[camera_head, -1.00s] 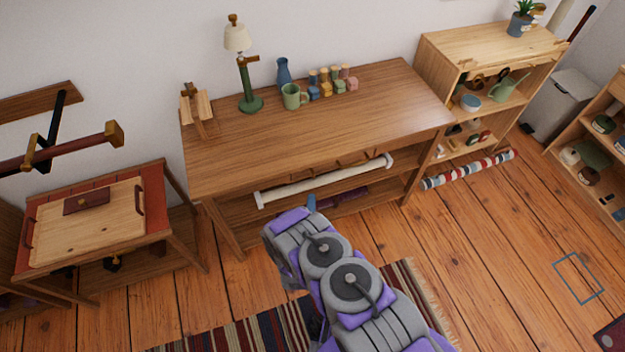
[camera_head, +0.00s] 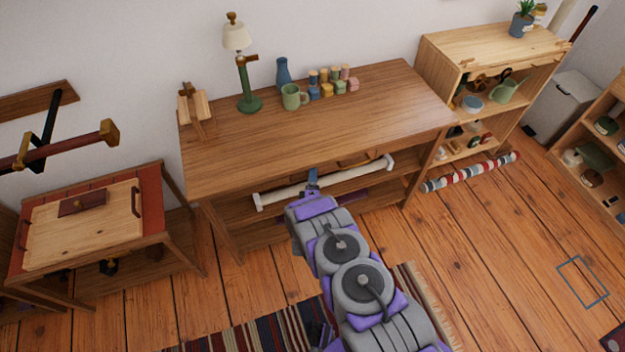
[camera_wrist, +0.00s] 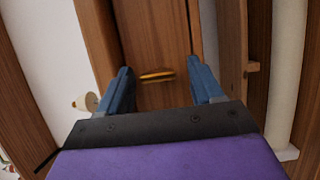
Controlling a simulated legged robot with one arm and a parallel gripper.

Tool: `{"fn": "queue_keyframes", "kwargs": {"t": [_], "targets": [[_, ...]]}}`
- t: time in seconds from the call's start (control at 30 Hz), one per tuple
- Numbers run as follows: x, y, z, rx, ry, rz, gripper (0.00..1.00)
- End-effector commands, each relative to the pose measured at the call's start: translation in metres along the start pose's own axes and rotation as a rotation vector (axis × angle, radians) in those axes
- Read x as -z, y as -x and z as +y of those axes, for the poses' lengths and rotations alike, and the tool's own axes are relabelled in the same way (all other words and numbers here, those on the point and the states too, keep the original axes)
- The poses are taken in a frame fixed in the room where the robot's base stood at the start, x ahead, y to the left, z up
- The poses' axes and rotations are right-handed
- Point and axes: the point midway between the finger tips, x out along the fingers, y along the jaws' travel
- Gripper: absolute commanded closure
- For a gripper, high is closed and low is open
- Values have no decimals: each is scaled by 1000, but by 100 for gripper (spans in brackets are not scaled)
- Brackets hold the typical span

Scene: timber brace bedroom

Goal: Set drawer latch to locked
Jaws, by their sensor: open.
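My gripper (camera_head: 312,180) is at the front edge of the wooden desk (camera_head: 400,105), above a long white bar (camera_head: 330,184). In the wrist view, its two blue fingers (camera_wrist: 160,68) are spread apart with nothing gripped. A small brass piece (camera_wrist: 157,76) sits on a wooden panel (camera_wrist: 152,35), showing between the fingers and apart from both. It looks like the drawer latch or a handle; I cannot tell which, nor its setting.
The white bar also shows along the right of the wrist view (camera_wrist: 286,75). A lamp (camera_head: 246,75), a green mug (camera_head: 291,97) and small blocks stand on the desk. A striped rug (camera_head: 250,335) lies below; the floor at right is mostly clear.

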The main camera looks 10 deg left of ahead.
Motion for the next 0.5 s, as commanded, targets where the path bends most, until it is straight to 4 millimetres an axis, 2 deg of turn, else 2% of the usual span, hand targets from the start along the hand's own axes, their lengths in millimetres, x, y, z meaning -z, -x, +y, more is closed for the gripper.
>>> {"fn": "queue_keyframes", "kwargs": {"t": [0.07, 0.5], "targets": [[0, 0, 0, 0, 0, 0, 34], [0, 0, -1, 1, -1, 0, 76]]}}
